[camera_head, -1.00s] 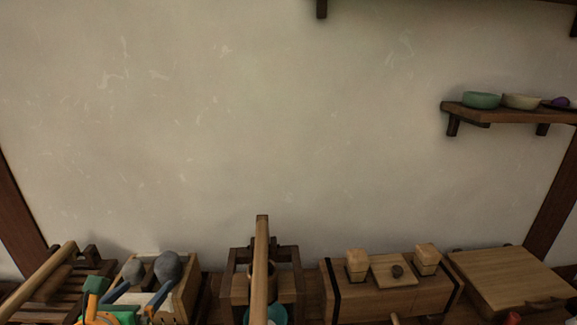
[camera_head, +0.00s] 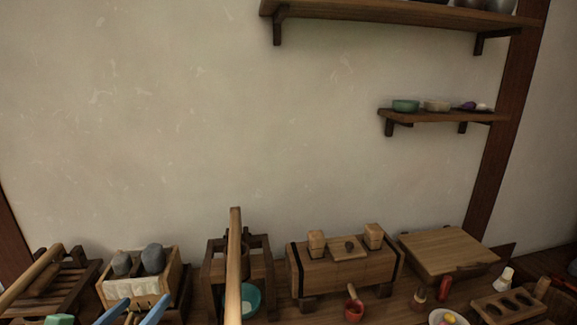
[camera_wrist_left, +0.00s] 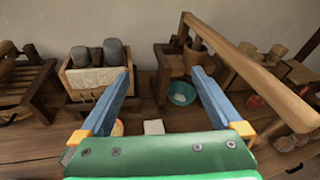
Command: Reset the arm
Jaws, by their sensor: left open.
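My left gripper (camera_head: 140,304) shows at the bottom left of the head view, with only its blue fingers and a bit of green body in frame. Its fingers are spread, with nothing between them. In the left wrist view the open gripper (camera_wrist_left: 161,74) points out over the wooden counter. A wooden box (camera_head: 168,287) with two grey rounded stone pieces (camera_head: 153,258) stands just beyond it, and it also shows in the left wrist view (camera_wrist_left: 75,77), left of the fingers. My right gripper is in neither view.
A slatted wooden rack (camera_head: 70,283) stands at left. A wooden frame (camera_head: 213,270) with a long pole (camera_head: 235,260) and teal bowl (camera_head: 252,299) stands mid-counter. Rightward are a wooden chest (camera_head: 350,272), a board (camera_head: 450,250) and small items. Shelves (camera_head: 440,116) hang on the wall.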

